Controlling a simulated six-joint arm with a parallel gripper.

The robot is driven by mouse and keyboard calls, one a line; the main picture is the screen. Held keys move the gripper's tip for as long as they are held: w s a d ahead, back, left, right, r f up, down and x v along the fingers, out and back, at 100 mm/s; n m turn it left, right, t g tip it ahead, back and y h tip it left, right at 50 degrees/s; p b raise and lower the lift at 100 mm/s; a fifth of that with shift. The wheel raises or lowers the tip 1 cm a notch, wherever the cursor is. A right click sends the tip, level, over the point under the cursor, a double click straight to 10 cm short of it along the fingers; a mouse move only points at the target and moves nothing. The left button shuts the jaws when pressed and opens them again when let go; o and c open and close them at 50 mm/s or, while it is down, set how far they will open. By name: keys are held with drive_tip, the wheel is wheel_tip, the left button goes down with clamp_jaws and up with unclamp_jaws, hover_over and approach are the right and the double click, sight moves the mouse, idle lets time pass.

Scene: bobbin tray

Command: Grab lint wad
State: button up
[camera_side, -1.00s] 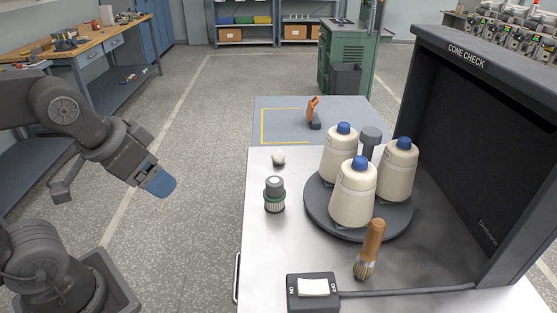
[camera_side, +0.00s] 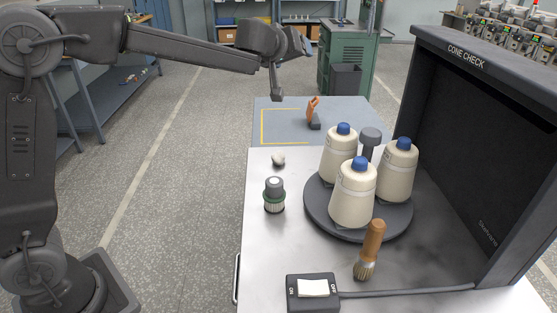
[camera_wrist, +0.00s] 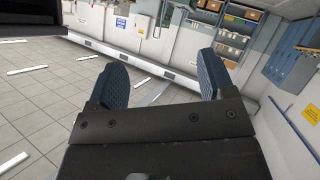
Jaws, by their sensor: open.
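The fingers are hardly visible there. The wad does not show in the wrist view.
A turntable (camera_side: 318,218) holds three cream cones with blue tops. A brush (camera_side: 370,250), a switch box (camera_side: 313,291) and the black CONE CHECK booth (camera_side: 460,60) stand around it. An orange-handled tool (camera_side: 313,113) is on the blue mat (camera_side: 350,125).

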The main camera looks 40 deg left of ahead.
wheel_tip(320, 180, down, 10)
drive_tip(key=w+a+n+g+y, duration=0.2)
drive_tip(key=w+a+g, duration=0.1)
drive_tip(key=g, duration=0.1)
drive_tip(key=n+g, duration=0.1)
drive_tip(key=g, duration=0.4)
approach(279, 155)
drive_tip(key=f, duration=0.1)
drive_tip(key=a+f, duration=0.1)
drive_tip(key=w+f, duration=0.1)
drive_tip(key=shift+w+a+f+g, duration=0.1)
drive_tip(key=shift+a+f+g, duration=0.15)
drive_tip(key=shift+g, duration=0.05)
drive_tip(key=shift+x, duration=3)
drive_tip(key=shift+r, duration=0.1)
drive_tip(key=c, duration=1)
drive_tip(key=shift+r, duration=0.1)
